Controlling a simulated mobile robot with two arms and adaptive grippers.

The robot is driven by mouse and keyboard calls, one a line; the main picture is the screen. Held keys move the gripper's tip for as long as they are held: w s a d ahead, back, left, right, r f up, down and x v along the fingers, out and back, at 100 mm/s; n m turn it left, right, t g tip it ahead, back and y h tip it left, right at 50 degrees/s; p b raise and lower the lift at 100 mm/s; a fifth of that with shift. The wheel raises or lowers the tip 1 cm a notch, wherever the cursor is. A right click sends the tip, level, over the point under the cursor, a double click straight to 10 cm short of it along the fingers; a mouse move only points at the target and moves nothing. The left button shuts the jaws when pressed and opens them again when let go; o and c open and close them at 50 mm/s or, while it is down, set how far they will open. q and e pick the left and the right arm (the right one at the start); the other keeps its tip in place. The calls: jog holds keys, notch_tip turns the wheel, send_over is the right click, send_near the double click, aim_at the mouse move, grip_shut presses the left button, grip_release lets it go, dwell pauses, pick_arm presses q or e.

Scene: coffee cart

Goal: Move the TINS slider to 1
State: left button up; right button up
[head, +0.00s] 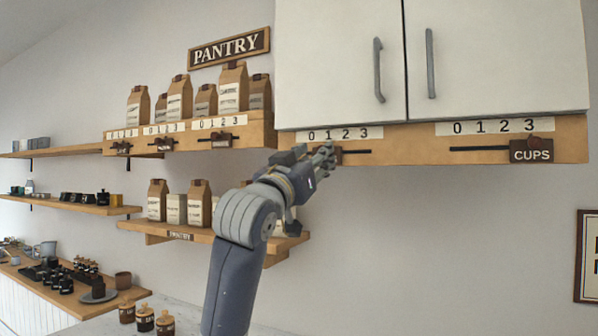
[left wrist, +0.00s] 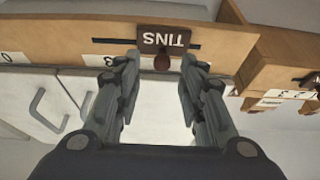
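The TINS slider (left wrist: 165,40) is a dark plate with a round knob on a slot in the wooden rail (head: 420,146). It appears upside down in the left wrist view. In the head view my left gripper (head: 326,152) mostly covers it; only its right edge shows (head: 338,157). More bare slot shows on the plate's 3 side. Its exact number is hidden behind my fingers. My left gripper (left wrist: 162,66) is open, its fingertips on either side of the knob with small gaps. The 0-to-3 scale (head: 338,134) sits above the slot. My right gripper is not in view.
The CUPS slider (head: 531,151) is at the right end of the same rail, near its 3. A white cabinet (head: 340,60) is above the rail. The pantry shelf (head: 256,133) with bags and more sliders is left of the rail.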

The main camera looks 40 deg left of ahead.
pick_arm(q)
jog(key=v, duration=0.8)
jog(key=shift+s, duration=0.15)
jog(key=shift+f, duration=0.1)
